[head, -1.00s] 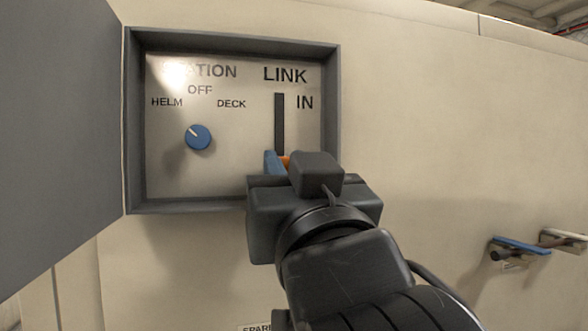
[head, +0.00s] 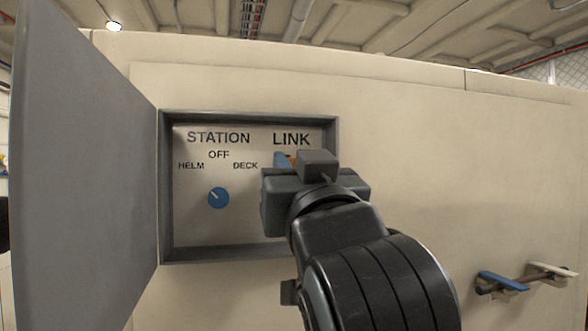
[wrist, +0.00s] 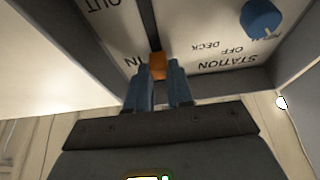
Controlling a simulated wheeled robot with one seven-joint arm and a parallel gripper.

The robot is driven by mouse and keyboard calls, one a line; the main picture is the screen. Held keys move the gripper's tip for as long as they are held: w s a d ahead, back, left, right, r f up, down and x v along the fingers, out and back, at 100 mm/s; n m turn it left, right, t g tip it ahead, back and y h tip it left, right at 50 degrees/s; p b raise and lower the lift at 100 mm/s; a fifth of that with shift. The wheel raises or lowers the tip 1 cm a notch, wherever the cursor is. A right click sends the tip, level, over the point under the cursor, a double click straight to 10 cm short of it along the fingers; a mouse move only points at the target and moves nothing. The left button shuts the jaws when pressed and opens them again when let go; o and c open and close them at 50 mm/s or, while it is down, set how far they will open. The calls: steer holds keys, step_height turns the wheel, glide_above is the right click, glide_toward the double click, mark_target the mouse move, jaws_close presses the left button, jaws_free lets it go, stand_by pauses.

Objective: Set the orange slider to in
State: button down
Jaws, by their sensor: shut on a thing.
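The orange slider (wrist: 158,62) sits in the dark slot of the LINK panel (wrist: 205,40), at the slot's end beside the IN label. The OUT label is at the other end of the slot in the wrist view. My gripper (wrist: 158,84) is shut on the orange slider, with a blue finger on each side of it. In the head view my gripper (head: 286,161) covers most of the slot and the IN label, just under the word LINK.
The blue STATION knob (head: 218,198) is left of my gripper on the same panel, its mark pointing up-left. The grey door (head: 85,160) stands open on the left. The recessed box has a raised grey frame (head: 250,116).

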steer(key=shift+r, duration=0.3)
steer(key=c, duration=1.4)
jaws_free()
steer(key=o, duration=0.4)
steer(key=shift+f, duration=0.1)
steer(key=b+v, duration=0.1)
steer(key=v, duration=0.7)
steer(key=shift+b, duration=0.35)
steer(key=shift+w, duration=0.1)
